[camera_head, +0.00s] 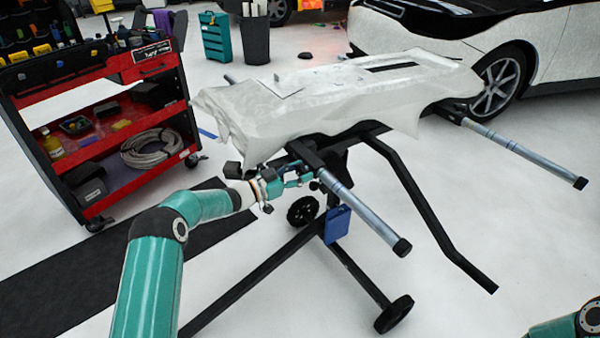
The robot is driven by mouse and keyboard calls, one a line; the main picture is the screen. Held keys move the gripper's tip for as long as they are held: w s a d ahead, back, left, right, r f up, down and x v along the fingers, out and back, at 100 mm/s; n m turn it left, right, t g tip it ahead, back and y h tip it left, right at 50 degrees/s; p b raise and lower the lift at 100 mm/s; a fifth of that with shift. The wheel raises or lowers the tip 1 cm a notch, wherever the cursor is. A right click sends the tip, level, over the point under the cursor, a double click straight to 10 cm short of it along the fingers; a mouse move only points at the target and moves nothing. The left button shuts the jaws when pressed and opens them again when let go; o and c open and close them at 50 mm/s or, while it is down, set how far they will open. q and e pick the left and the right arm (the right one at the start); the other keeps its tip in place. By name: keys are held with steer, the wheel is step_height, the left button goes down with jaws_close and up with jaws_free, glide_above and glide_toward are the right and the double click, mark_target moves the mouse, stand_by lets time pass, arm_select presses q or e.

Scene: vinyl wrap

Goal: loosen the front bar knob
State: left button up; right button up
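A stand with black legs holds a part covered in white wrap (340,100). The front bar (365,215) is a grey tube with a black end cap, sticking out of the stand toward the lower right. My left gripper (305,174) is at the inner end of this bar, just under the black bracket (303,152). Its fingers are small and dark against the stand, so I cannot tell whether they are open or shut. The front bar knob cannot be made out clearly at the gripper. My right gripper is out of view; only part of my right arm shows at the bottom right.
A second bar (525,155) sticks out at the right. A red tool cart (100,215) stands at the left, a white car (560,50) behind. The floor at front right is clear.

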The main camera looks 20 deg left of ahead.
arm_select(q)
steer(key=o, duration=0.4)
steer(key=shift+a+f, duration=0.15)
steer(key=shift+f, duration=0.2)
steer(key=shift+o, duration=0.2)
steer(key=shift+r, duration=0.15)
steer(key=v, duration=1.2)
